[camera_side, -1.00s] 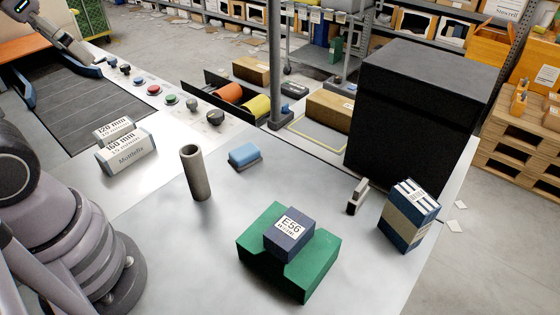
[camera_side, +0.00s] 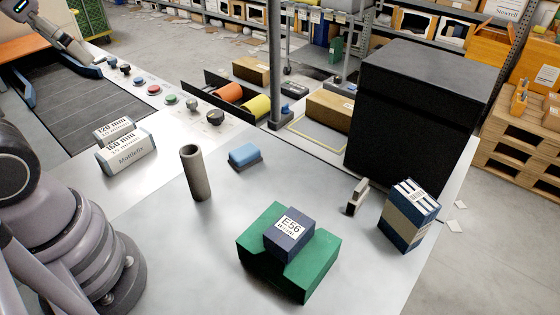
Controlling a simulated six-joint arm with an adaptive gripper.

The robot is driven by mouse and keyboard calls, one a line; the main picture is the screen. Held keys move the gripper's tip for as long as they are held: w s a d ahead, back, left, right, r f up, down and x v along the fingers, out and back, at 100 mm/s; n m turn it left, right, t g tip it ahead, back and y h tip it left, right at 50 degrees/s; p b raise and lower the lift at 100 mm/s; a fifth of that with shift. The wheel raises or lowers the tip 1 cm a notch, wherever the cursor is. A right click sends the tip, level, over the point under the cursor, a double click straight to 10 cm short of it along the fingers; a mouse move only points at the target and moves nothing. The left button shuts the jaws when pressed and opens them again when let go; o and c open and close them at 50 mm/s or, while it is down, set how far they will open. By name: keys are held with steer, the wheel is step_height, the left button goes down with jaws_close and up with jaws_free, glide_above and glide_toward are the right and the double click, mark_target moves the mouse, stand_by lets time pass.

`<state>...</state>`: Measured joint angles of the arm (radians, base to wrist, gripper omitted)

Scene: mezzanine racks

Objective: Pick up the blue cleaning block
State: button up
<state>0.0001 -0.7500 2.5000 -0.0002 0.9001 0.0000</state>
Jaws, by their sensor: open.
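The blue cleaning block (camera_side: 244,153) lies flat on the pale worktop, blue on top with a dark grey layer below. It stands apart from its neighbours, just right of an upright grey tube (camera_side: 196,172). My gripper (camera_side: 83,52) is at the top left, above the far end of the dark conveyor and well away from the block. It is open and small in view, with its upper part cut by the picture edge. Nothing shows between its fingers.
A green block (camera_side: 318,268) with a dark blue E56 box (camera_side: 289,233) on it stands at the front. A blue-and-tan box (camera_side: 408,215) and a small metal piece (camera_side: 357,197) are at right, near a tall black cabinet (camera_side: 420,115). Labelled boxes (camera_side: 127,155) stand left. Worktop around the block is mostly clear.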

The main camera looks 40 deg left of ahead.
steer(key=w+d+f+m+g+y, duration=0.1)
steer(key=w+f+m+g+y, duration=0.4)
steer(key=w, duration=0.6)
steer(key=w+d+f+m+g+y, duration=0.1)
steer(key=w+d+f+m+y, duration=0.1)
steer(key=w+f+m, duration=0.75)
steer(key=w+d+f+m+y, duration=0.1)
steer(key=w+d+f+y, duration=0.3)
steer(key=w+f, duration=0.45)
steer(key=m+t+y, duration=0.2)
steer(key=m+t, duration=0.1)
steer(key=m, duration=0.2)
glide_toward(243, 149)
steer(key=x, duration=0.5)
steer(key=shift+d+f, duration=0.15)
steer(key=shift+f, duration=0.15)
steer(key=shift+r+x, duration=0.15)
steer(key=shift+x, duration=1.35)
steer(key=shift+r+x, duration=0.2)
steer(key=shift+x, duration=1.3)
steer(key=c, duration=0.9)
